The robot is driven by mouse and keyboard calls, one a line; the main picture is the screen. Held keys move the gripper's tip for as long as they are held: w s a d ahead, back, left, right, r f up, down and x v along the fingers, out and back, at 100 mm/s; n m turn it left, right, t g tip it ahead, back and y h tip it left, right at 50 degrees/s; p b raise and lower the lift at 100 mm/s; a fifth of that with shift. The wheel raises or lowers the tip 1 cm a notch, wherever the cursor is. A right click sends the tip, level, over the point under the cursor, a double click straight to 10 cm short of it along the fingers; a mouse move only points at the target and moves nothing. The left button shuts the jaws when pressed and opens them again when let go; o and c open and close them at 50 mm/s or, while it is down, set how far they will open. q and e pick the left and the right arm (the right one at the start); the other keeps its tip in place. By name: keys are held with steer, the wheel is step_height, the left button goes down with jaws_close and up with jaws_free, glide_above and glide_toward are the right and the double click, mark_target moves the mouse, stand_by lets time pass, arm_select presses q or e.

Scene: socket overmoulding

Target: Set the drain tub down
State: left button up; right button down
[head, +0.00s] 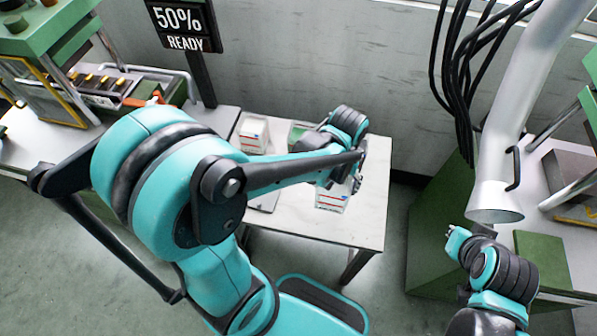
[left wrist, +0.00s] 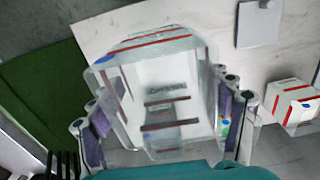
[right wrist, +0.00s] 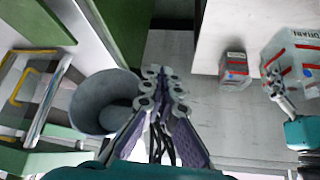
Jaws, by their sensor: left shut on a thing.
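The drain tub (left wrist: 165,90) is a whitish, partly clear open box with red stripes. It sits between the fingers of my left gripper (left wrist: 160,125), which is shut on it. In the head view the tub (head: 332,200) shows below my left gripper (head: 354,178), over the right part of the white table (head: 360,225). In the right wrist view its side (right wrist: 305,50) reads "DRAIN". I cannot tell whether its base touches the table. My right gripper (right wrist: 165,78) is shut and empty, away from the tub on the right.
A similar small box (head: 253,135) stands at the table's back left, near a green bin (head: 298,133). A grey plate (head: 265,200) lies left of the tub. A white duct (head: 497,200) hangs near my right gripper. The table's right front corner is clear.

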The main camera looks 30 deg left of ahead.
arm_select(q)
steer(key=shift+w+a+f+b, duration=0.9)
steer(key=shift+a+f+b, duration=0.1)
steer(key=shift+a+f, duration=0.8)
steer(key=shift+w+a+f+b, duration=0.85)
steer(key=shift+a+f+b, duration=0.15)
steer(key=shift+a+f, duration=0.75)
steer(key=shift+w+a+f+b, duration=0.95)
steer(key=shift+a+f, duration=0.7)
steer(key=shift+f, duration=0.25)
steer(key=shift+f, duration=0.15)
steer(key=o, duration=0.9)
steer(key=shift+c, duration=0.2)
steer(key=o, duration=0.3)
